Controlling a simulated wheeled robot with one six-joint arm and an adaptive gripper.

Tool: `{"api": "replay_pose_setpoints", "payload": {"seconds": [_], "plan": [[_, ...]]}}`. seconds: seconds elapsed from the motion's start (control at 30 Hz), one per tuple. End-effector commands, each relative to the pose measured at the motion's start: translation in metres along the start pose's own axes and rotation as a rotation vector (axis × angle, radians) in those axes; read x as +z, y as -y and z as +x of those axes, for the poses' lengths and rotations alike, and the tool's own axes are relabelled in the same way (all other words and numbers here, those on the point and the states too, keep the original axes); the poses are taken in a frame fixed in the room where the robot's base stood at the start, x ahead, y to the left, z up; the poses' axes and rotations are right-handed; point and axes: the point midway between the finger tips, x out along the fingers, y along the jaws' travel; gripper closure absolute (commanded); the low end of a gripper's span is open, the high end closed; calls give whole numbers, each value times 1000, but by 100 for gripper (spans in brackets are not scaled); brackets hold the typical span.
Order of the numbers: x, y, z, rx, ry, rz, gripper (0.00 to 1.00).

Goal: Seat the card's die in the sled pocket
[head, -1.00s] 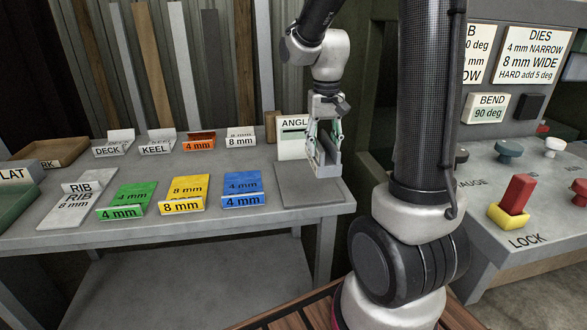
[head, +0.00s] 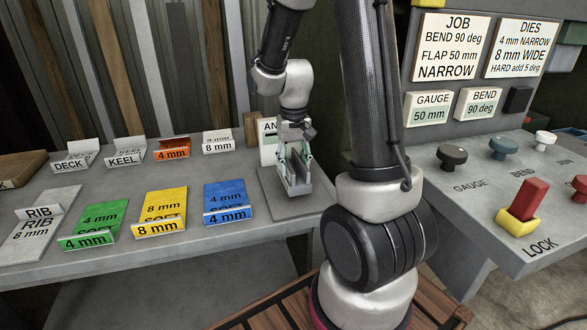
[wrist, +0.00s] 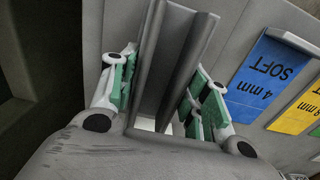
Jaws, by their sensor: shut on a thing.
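My gripper (head: 294,160) is shut on a grey metal die (head: 298,184) with a long channel in it. In the head view it is over the grey pad (head: 270,202) at the right end of the bench. I cannot tell whether the die touches the pad. In the wrist view the die (wrist: 172,62) runs between the green-padded fingers (wrist: 160,95). No marking is readable on it. The job card (head: 447,47) reads bend 90 deg, flap 50 mm, NARROW. The dies card (head: 522,46) gives 4 mm as narrow. I cannot make out the sled pocket.
Green (head: 98,222), yellow (head: 162,208) and blue (head: 226,198) labelled plates lie left of the pad. An ANGL card (head: 268,140) stands behind it. A console with knobs (head: 453,156) and a red LOCK lever (head: 528,198) is at the right.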

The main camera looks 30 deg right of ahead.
Motion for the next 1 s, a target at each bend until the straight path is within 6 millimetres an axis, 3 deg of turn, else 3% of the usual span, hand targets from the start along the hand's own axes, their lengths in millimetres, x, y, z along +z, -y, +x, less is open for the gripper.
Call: {"api": "replay_pose_setpoints", "payload": {"seconds": [0.13,0.53,0.57,0.63,0.67,1.0], "plan": [[0,0,15,0,0,0,100],[0,0,19,0,-1,0,100],[0,0,19,0,0,0,48],[0,0,19,0,0,0,36],[0,0,19,0,0,0,32],[0,0,18,0,-1,0,32]]}}
